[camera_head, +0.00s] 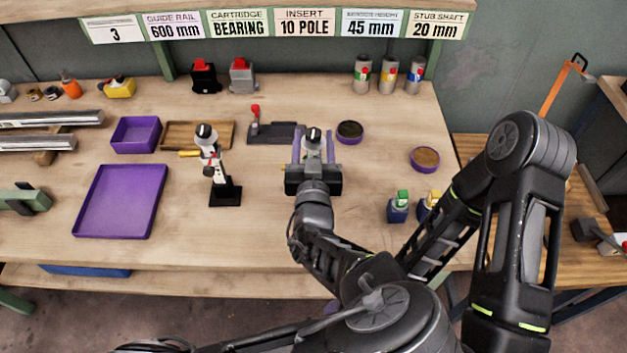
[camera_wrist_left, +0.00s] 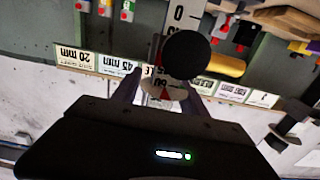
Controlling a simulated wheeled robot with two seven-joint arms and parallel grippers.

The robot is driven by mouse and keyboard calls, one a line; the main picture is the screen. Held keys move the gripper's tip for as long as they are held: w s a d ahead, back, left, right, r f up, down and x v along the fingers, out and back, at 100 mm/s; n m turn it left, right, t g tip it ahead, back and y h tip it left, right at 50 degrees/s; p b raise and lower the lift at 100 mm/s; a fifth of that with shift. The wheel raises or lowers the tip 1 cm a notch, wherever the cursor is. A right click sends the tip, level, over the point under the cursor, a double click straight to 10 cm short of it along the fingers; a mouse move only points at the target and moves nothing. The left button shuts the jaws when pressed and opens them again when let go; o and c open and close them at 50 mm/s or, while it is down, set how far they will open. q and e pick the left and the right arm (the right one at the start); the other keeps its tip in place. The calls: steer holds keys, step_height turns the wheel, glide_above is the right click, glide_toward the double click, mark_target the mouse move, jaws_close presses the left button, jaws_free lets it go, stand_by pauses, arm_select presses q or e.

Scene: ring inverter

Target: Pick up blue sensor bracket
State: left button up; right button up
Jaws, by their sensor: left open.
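My left gripper (camera_head: 313,135), with purple fingers, is over the middle of the workbench. Its fingers are apart, one on each side of a small white piece with a round black top (camera_head: 312,144). This piece also shows in the left wrist view (camera_wrist_left: 187,56), with some red on its lower part. I cannot tell whether the fingers touch it. I see no blue on it and cannot tell whether it is the sensor bracket. A similar white piece (camera_head: 209,150) stands upright on a black base to the left. My right gripper is not in view.
A purple tray (camera_head: 80,205) and a small purple bin (camera_head: 115,135) lie to the left. A dark fixture with a red knob (camera_head: 275,134) is behind the gripper. Round purple dishes (camera_head: 349,131) and small blue-bodied items (camera_head: 398,210) are to the right. The bench front is mostly clear.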

arm_select(q)
steer(key=shift+c, duration=0.3)
jaws_close()
stand_by(0.6)
steer(key=shift+r, duration=0.1)
stand_by(0.8)
